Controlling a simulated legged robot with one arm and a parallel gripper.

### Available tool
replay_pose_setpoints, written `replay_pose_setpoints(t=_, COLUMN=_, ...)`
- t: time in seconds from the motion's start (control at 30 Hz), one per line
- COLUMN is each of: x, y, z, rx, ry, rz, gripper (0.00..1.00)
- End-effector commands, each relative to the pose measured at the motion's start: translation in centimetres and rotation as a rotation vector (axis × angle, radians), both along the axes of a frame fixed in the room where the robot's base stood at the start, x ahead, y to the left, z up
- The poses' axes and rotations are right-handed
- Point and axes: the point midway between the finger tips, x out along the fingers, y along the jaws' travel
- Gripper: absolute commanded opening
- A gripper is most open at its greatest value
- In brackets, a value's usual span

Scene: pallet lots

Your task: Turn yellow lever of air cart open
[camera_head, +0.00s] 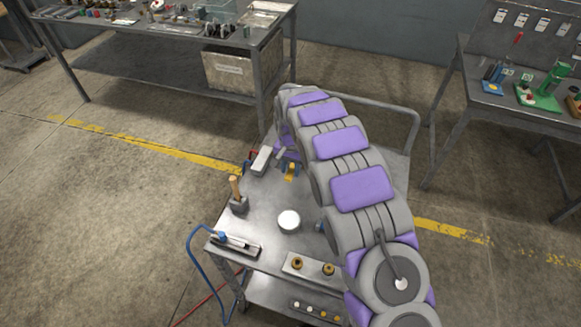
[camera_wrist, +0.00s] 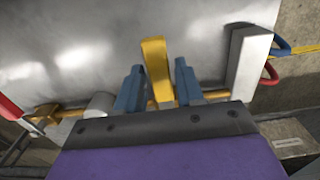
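The air cart (camera_head: 262,222) is a grey metal cart with a flat top. Its yellow lever (camera_wrist: 156,68) stands between the two blue fingers of my gripper (camera_wrist: 158,88) in the wrist view. A gap shows on each side of the lever, so the fingers are open around it. The lever sits on a brass-coloured pipe (camera_wrist: 215,95) running across the cart top. In the head view, the yellow lever (camera_head: 291,169) is a small patch near the cart's far side, and my arm hides much of the area around it.
A white block (camera_head: 262,161), a wooden-handled tool (camera_head: 236,188), a white round piece (camera_head: 288,220) and a plate with brass fittings (camera_head: 312,267) are on the cart. Blue (camera_head: 196,262) and red hoses hang at its left. Workbenches (camera_head: 150,42) stand behind and right (camera_head: 515,105).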

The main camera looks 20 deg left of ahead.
Motion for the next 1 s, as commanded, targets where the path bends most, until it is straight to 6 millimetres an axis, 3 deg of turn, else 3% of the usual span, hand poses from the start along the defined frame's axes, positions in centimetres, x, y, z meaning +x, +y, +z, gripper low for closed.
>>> replay_pose_setpoints(t=0.37, x=0.00, y=0.02, z=-0.01, rx=0.000, ry=0.000, rz=0.000, gripper=0.00)
replay_pose_setpoints(t=1.0, x=-0.01, y=0.53, z=0.09, rx=-0.001, ry=0.000, rz=-0.044, gripper=0.00)
